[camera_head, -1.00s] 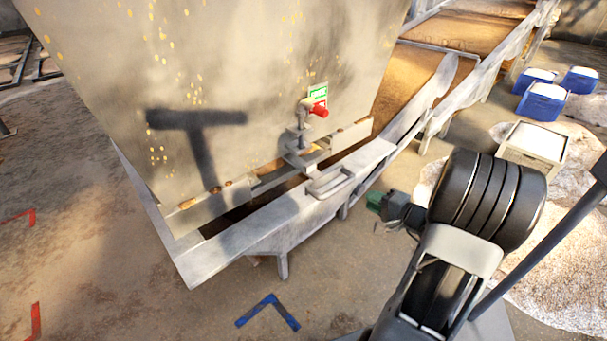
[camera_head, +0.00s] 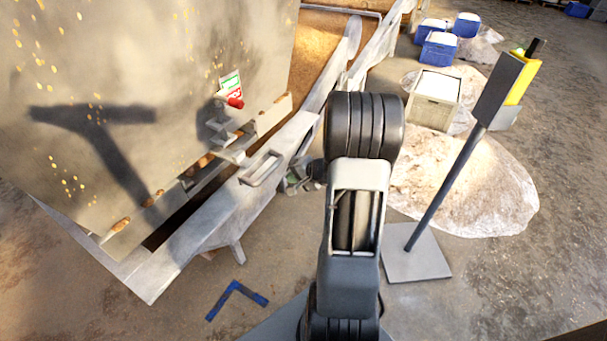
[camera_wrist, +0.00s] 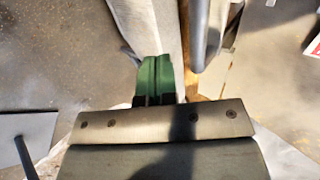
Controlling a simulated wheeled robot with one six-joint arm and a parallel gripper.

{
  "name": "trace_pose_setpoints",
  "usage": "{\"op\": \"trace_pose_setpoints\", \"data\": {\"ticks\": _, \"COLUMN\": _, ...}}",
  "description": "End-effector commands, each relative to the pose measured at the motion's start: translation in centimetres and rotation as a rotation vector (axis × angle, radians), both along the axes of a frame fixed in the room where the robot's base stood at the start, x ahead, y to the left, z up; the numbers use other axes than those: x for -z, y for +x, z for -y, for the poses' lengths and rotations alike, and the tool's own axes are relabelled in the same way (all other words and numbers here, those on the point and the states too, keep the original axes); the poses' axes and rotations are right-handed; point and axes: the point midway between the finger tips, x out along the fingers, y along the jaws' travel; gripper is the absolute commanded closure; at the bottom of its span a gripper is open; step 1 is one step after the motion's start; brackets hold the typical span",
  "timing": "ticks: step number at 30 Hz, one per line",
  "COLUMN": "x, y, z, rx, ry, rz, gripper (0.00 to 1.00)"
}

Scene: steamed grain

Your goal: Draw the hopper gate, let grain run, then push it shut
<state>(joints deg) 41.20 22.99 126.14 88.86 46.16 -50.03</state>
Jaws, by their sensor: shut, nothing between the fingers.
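The pale metal hopper (camera_head: 150,75) stands at the left of the head view. Low on its face is the gate hardware (camera_head: 228,145), with a red knob (camera_head: 235,103) and a green-and-red label above. A flat looped handle (camera_head: 262,169) sticks out over the trough edge. My gripper is mostly hidden behind my arm in the head view, just right of the handle. In the wrist view its green fingers (camera_wrist: 154,80) are together and empty, over the pale trough rail. A grey bar (camera_wrist: 199,35), perhaps the handle, stands right of them, apart from the fingertips.
A dark post on a square base (camera_head: 415,254) stands to the right of my arm. Beyond are a grain heap (camera_head: 475,190), a pale crate (camera_head: 432,108) and blue boxes (camera_head: 438,50). A blue corner mark (camera_head: 238,294) lies on open floor.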

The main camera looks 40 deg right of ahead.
Motion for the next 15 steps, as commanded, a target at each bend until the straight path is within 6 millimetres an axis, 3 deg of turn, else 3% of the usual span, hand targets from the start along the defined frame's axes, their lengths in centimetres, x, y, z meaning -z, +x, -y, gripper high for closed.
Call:
{"op": "trace_pose_setpoints", "data": {"ticks": 1, "x": 0.6, "y": 0.6, "z": -0.4, "rx": -0.004, "ry": 0.002, "rz": -0.002, "gripper": 1.0}}
{"op": "trace_pose_setpoints", "data": {"ticks": 6, "x": -0.2, "y": 2.6, "z": -1.2, "rx": -0.003, "ry": 0.001, "rz": 0.0, "gripper": 1.0}}
{"op": "trace_pose_setpoints", "data": {"ticks": 15, "x": -0.3, "y": 4.1, "z": -1.8, "rx": -0.001, "ry": 0.0, "rz": 0.0, "gripper": 1.0}}
